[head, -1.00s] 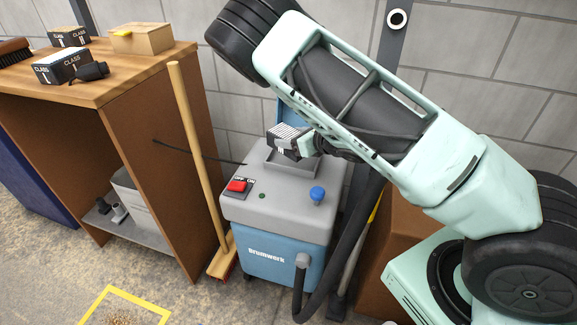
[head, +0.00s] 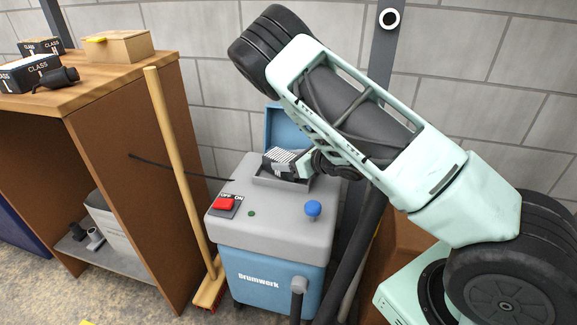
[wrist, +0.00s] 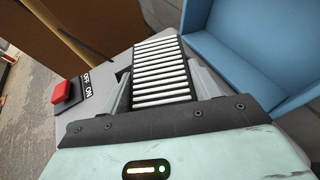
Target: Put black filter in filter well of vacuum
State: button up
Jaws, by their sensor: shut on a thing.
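The vacuum (head: 275,232) has a grey top, a blue body marked Drumwork, and a raised blue lid (head: 284,128). The filter well (head: 268,180) is a recess in its top, in front of the lid. My gripper (head: 287,163) is shut on the black filter (head: 272,163), a dark block with white pleats on its upper face. The filter is at the well's mouth, slightly tilted in the head view; how deep it sits I cannot tell. In the wrist view the pleats of the filter (wrist: 160,72) show between my fingers. The well's floor is hidden.
A red switch (head: 225,203) and a blue knob (head: 313,208) stand on the vacuum top. A broom (head: 180,170) leans left of it. The wooden bench (head: 120,90) holds boxes marked CLASS (head: 30,72) and a cardboard box (head: 118,46).

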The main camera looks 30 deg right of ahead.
jog(key=shift+f, duration=0.6)
jog(key=shift+r, duration=0.1)
jog(key=o, duration=1)
jog(key=p+v, duration=0.1)
jog(key=v, duration=1.1)
jog(key=shift+p, duration=0.4)
